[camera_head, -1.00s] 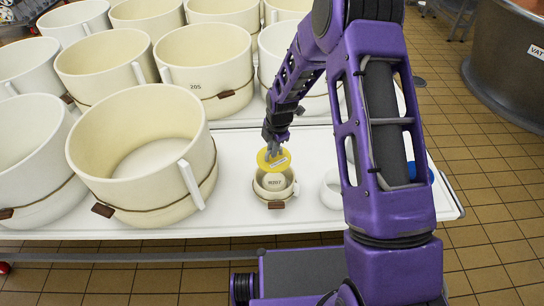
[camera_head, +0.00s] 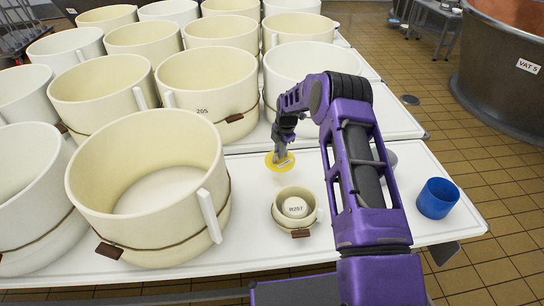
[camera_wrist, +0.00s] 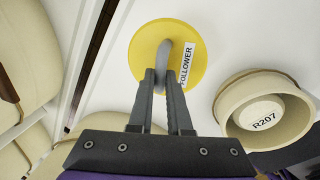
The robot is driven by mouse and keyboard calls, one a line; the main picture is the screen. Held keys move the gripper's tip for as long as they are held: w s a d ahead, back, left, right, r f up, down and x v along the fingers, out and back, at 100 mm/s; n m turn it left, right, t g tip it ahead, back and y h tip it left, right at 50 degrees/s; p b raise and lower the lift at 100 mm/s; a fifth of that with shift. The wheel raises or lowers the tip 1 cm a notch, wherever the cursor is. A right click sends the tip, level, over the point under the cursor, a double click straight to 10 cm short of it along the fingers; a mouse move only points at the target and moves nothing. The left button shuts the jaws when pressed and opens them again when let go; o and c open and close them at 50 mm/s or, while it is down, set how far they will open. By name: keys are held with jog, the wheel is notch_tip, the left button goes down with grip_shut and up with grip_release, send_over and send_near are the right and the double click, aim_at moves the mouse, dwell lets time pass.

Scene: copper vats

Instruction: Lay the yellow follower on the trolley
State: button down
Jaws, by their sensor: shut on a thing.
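The yellow follower (camera_head: 280,167) is a flat round disc with an upright grey handle. In the wrist view the follower (camera_wrist: 150,72) carries a white label reading FOLLOWER. My gripper (camera_head: 281,152) is shut on its handle; in the wrist view the fingers (camera_wrist: 168,78) stand on either side of it. The disc is over the white top of the trolley (camera_head: 340,235), behind the small cream mould. I cannot tell whether it touches the top. The small mould (camera_head: 283,221), with a pale round piece marked R207 inside, stands clear of the disc; it also shows in the wrist view (camera_wrist: 228,105).
A large cream mould (camera_head: 100,195) stands to the left, and several more fill the back and left. A blue cup (camera_head: 437,199) stands at the right end of the trolley. My arm hides part of the right side.

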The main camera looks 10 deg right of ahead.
aim_at(279, 161)
jog(key=shift+w+d+f, duration=0.15)
jog(key=shift+w+f, duration=0.2)
jog(key=shift+w, duration=0.2)
jog(key=shift+f+b, duration=0.7)
jog(key=shift+f, duration=1.4)
jog(key=shift+f, duration=0.85)
jog(key=c, duration=0.8)
grip_release()
jog(key=shift+r+p, duration=1)
jog(key=shift+r, duration=2.55)
